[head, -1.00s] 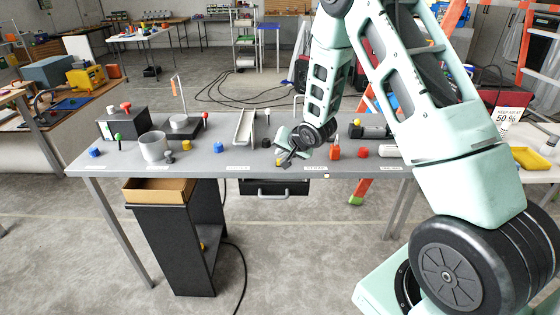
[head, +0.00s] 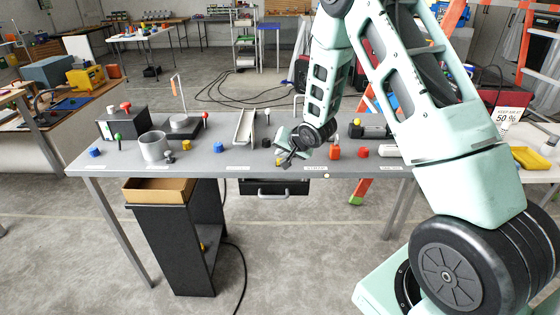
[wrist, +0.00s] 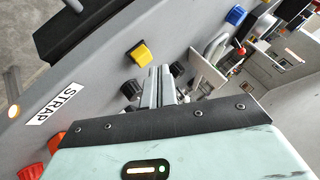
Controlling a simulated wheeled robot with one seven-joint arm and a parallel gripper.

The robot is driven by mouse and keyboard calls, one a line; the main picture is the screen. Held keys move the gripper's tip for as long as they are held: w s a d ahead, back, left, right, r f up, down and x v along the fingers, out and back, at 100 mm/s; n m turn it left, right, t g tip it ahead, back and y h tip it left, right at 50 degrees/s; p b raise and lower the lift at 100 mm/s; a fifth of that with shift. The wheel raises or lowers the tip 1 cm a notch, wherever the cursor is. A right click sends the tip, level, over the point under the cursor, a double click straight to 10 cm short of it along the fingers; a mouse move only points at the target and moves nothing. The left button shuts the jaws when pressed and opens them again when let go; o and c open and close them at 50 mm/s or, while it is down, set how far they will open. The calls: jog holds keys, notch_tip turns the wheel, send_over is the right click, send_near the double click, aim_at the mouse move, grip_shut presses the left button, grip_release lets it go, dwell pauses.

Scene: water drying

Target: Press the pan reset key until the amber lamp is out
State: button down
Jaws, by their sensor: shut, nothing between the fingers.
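My gripper (head: 284,164) is shut and empty, low over the front middle of the grey bench (head: 235,163). Its closed metal fingers (wrist: 160,74) also show in the wrist view. A yellow key (wrist: 140,54) on a dark base stands just beyond and left of the fingertips there; in the head view my gripper partly hides that spot. I see a gap between fingers and key, though contact is hard to judge. No readable label marks the pan reset key. A round lamp (wrist: 12,110) glows pale amber at the bench edge; it also shows in the head view (head: 326,176).
Orange-red knobs (head: 334,152) stand right of my gripper. A grey cup (head: 154,147), a blue knob (head: 218,147) and a pale trough (head: 245,126) stand left. A dark drawer (head: 273,188) hangs below.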

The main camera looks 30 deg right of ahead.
jog(key=shift+f, duration=0.35)
jog(key=shift+f+b, duration=0.45)
dwell(0.6)
jog(key=shift+r, duration=0.1)
jog(key=shift+r+p, duration=0.75)
jog(key=shift+r, duration=0.05)
notch_tip(320, 180, up, 5)
jog(key=p, duration=0.4)
dwell(0.9)
